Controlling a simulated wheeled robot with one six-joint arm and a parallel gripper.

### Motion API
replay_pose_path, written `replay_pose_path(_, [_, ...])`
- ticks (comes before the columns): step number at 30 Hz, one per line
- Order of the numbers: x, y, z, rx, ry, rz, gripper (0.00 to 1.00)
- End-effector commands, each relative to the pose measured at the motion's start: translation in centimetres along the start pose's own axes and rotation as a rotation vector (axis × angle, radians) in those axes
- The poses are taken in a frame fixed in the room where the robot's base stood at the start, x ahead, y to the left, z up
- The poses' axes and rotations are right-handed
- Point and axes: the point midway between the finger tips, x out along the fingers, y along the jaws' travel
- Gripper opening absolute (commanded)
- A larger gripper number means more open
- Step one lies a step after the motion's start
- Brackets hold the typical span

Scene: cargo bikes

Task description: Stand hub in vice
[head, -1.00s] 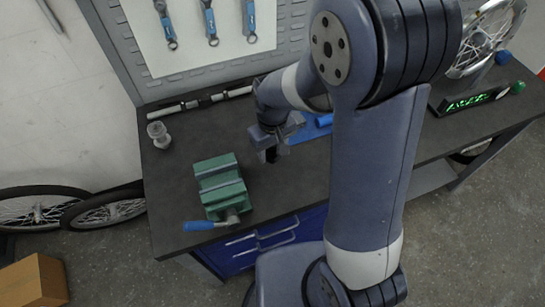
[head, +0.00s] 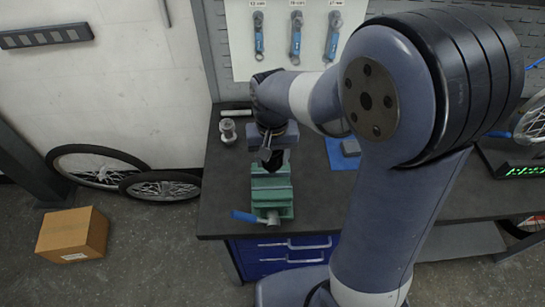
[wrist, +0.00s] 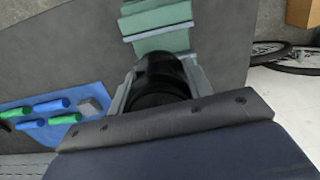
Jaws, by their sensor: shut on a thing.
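The hub (wrist: 160,78) is a dark, nearly black cylinder between the two fingers of my gripper (wrist: 162,88) in the wrist view. My gripper is shut on it. In the head view the hub (head: 276,160) shows as a dark shape under my gripper (head: 270,155), at the far end of the green vice. The vice (head: 272,194) stands on the bench near its front edge, with a blue handle at the front left. It also shows just past the hub in the wrist view (wrist: 160,24). Whether the hub touches the vice is unclear, and its lower end is hidden.
A silver flanged part (head: 228,131) stands on the bench (head: 225,200) left of my gripper. A blue mat (head: 342,157) lies to the right; the wrist view shows blue and green tools on it. Wrenches (head: 296,36) hang behind. A cardboard box (head: 72,234) and wheels lie on the floor.

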Motion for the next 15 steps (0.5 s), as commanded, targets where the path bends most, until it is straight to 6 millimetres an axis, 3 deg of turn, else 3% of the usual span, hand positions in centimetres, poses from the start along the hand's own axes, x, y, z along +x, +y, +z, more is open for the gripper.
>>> replay_pose_path(8, [0.7,0.0,0.0,0.011,0.0,0.0,0.18])
replay_pose_path(15, [2.5,0.0,0.0,0.011,0.0,0.0,0.18])
